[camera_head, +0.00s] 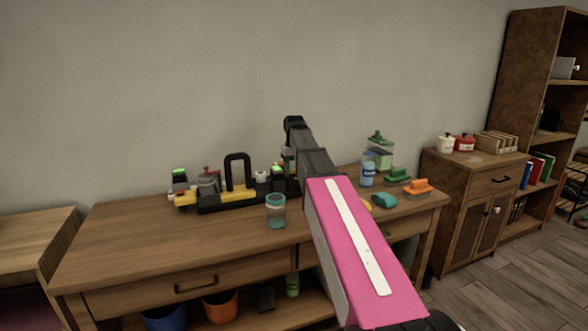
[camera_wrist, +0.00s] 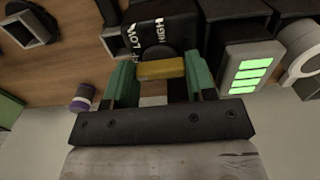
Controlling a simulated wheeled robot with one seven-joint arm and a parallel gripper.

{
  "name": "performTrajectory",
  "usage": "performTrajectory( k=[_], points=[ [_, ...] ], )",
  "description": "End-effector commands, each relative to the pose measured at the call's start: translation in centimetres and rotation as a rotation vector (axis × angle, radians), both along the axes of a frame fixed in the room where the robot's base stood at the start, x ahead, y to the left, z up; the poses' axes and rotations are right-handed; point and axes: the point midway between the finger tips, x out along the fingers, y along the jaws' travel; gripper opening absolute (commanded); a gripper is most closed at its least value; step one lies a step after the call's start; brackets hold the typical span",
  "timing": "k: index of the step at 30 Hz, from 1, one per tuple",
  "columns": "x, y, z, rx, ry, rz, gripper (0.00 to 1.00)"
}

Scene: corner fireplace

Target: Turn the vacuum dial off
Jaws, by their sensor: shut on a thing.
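In the wrist view, a yellow dial handle (camera_wrist: 160,68) sits on a dark panel (camera_wrist: 165,27) marked LOW and HIGH in white. A third mark beside LOW is partly hidden. My gripper (camera_wrist: 160,74) has its green fingers on both ends of the yellow handle and is shut on it. The handle lies nearly level across the view. In the head view, my pink arm hides the gripper and the dial at the back of the wooden table (camera_head: 130,232).
A black-and-yellow device (camera_head: 230,199) with a tall handle stands left of my arm. A teal cup (camera_head: 276,212) stands in front of it. A blue bottle (camera_head: 368,172), a green container (camera_head: 379,150) and an orange brush (camera_head: 418,187) are at the right. A green-lit display (camera_wrist: 249,74) is beside the panel.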

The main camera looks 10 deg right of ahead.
Motion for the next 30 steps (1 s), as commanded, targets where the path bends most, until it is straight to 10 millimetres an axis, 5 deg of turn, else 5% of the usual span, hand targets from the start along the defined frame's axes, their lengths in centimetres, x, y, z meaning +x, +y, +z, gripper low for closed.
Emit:
performTrajectory(
  k=[14, 15, 17, 30],
  points=[
    [0.0, 0.0, 0.0, 0.000, -0.001, 0.014, 0.27],
    [0.0, 0.0, 0.0, 0.000, -0.001, 0.014, 0.64],
    [0.0, 0.0, 0.0, 0.000, -0.001, 0.014, 0.77],
    [0.1, 0.0, 1.2, 0.000, -0.002, 0.013, 0.77]
  ],
)
